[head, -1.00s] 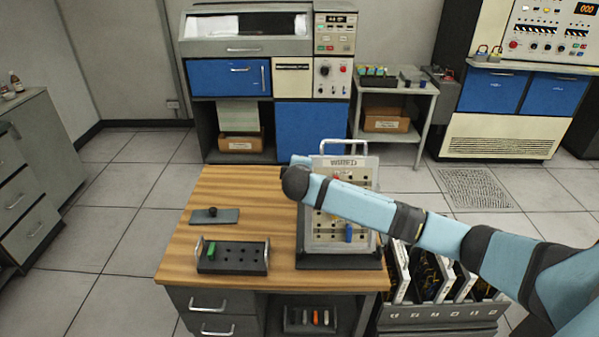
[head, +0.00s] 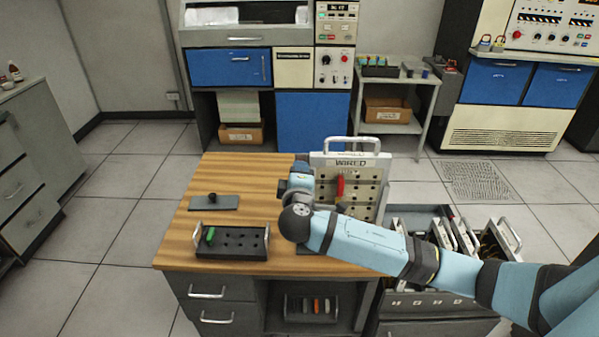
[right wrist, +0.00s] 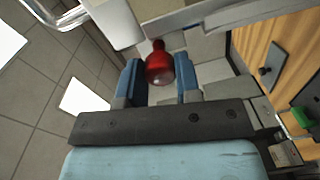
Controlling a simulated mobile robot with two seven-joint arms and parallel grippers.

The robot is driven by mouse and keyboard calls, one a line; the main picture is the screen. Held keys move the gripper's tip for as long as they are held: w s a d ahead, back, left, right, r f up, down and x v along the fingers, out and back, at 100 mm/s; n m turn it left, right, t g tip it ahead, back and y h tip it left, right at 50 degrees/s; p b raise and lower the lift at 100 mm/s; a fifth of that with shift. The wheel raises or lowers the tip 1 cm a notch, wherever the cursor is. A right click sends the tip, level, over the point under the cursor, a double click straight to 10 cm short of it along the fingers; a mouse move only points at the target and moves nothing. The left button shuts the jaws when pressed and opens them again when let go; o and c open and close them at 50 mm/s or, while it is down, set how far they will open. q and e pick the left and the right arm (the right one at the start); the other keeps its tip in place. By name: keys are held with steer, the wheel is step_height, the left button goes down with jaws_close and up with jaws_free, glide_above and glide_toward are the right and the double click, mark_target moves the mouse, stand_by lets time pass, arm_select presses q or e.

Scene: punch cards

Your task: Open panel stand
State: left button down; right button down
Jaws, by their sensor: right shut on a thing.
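The panel stand (head: 386,172) stands upright at the right of the wooden table. Its pegboard-like face has rows of holes, a red peg (head: 340,187), a label reading "WIRED" and a white handle (head: 360,141) on top. My left gripper is out of view.
The wooden table (head: 240,175) holds a grey plate (head: 226,203) with a black knob and a black holed block (head: 232,248) with a green peg. Right of the table stands a bin (head: 430,299) of panels.

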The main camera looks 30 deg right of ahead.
steer(key=shift+s+a+f, duration=0.1)
steer(key=shift+s+a, duration=0.05)
steer(key=shift+s, duration=0.1)
steer(key=shift+f, duration=0.1)
steer(key=c, duration=0.8)
jaws_free()
steer(key=shift+s, duration=0.15)
steer(key=shift+a, duration=0.1)
steer(key=b+v, duration=0.2)
steer(key=v, duration=1.1)
steer(key=shift+s+a, duration=0.2)
steer(key=shift+s, duration=0.15)
